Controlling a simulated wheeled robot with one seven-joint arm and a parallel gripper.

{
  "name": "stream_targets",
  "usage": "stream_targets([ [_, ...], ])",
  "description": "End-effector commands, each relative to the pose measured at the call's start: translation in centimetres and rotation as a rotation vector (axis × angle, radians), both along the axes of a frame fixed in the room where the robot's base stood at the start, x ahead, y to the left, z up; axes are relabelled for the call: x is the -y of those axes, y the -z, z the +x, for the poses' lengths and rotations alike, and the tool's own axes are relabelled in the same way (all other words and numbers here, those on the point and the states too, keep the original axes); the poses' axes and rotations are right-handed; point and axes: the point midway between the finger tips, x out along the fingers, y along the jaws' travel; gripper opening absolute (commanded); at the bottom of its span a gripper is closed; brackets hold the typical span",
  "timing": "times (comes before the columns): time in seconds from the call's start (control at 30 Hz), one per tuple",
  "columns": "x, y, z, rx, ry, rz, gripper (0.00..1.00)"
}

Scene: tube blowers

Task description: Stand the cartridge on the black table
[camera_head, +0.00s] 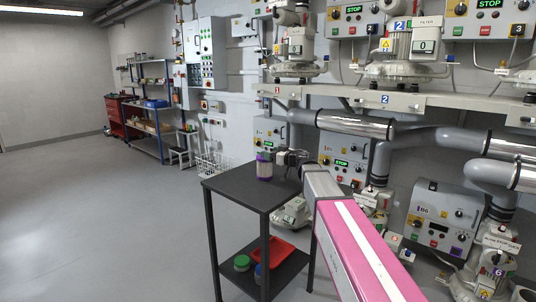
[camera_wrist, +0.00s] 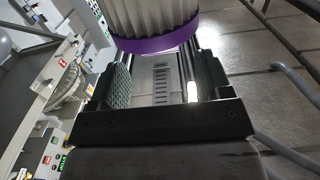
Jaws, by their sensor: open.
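The cartridge (camera_head: 264,169), a pale cylinder with purple bands, stands upright on the top of the black table (camera_head: 238,188) in the head view. It also shows in the wrist view as a ribbed grey-white body (camera_wrist: 152,16) with a purple rim at the upper edge. My gripper (camera_head: 279,158) is beside the cartridge on its right, just above the table top. Its two fingers are apart in the wrist view, with the cartridge at their tips. Whether the fingers touch it is hard to tell.
The table's lower shelf (camera_head: 247,278) holds a red tray (camera_head: 284,252) and green- and blue-lidded jars. Blower machines, control boxes and grey pipes (camera_head: 408,150) line the wall at right. A wire basket (camera_head: 214,165) stands behind the table. The floor at left is clear.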

Motion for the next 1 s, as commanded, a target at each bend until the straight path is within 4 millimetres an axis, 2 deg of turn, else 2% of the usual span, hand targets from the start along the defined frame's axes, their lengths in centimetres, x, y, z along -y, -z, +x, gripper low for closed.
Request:
stream_targets([
  [0.03, 1.0, 0.0, -1.0, 0.000, 0.003, 0.000, 0.72],
  [0.2, 3.8, 0.0, -3.2, 0.000, 0.003, 0.000, 0.72],
  [0.43, 6.6, 0.0, -5.2, 0.000, 0.002, 0.000, 0.72],
  [0.63, 7.4, 0.0, -5.9, 0.000, 0.000, 0.000, 0.72],
  [1.0, 7.5, 0.0, -5.9, 0.000, 0.000, 0.000, 0.72],
])
